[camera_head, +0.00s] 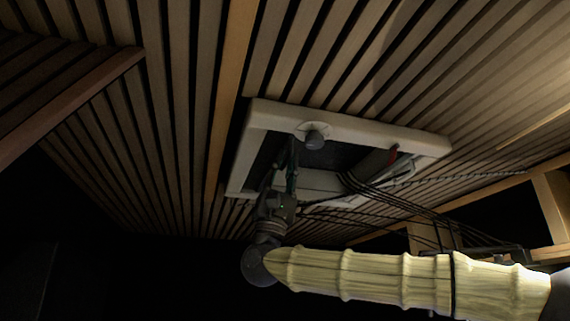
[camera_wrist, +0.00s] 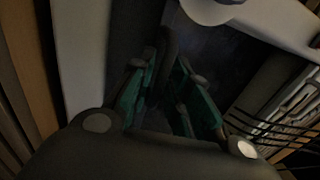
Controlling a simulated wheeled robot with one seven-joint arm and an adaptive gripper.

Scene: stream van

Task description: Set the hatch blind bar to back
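The roof hatch has a thick white frame (camera_head: 262,118) set in the slatted ceiling, with a dark opening. A round grey knob (camera_head: 315,140) hangs from one long side of the frame. A pale bar (camera_head: 372,164), which looks like the blind bar, crosses the opening near the frame's right end, beside a small red piece. It also seems to show as a grey bar (camera_wrist: 268,92) in the wrist view. My gripper (camera_head: 291,150) reaches up into the left part of the opening, apart from that bar. Its green-sided fingers (camera_wrist: 160,72) stand apart, with a dark rounded shape between or behind them.
Several black cables (camera_head: 385,196) run from the hatch to the lower right. A wooden beam (camera_head: 75,105) crosses the ceiling at left. A wooden cabinet frame (camera_head: 548,205) stands at right. The lower left is too dark to read.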

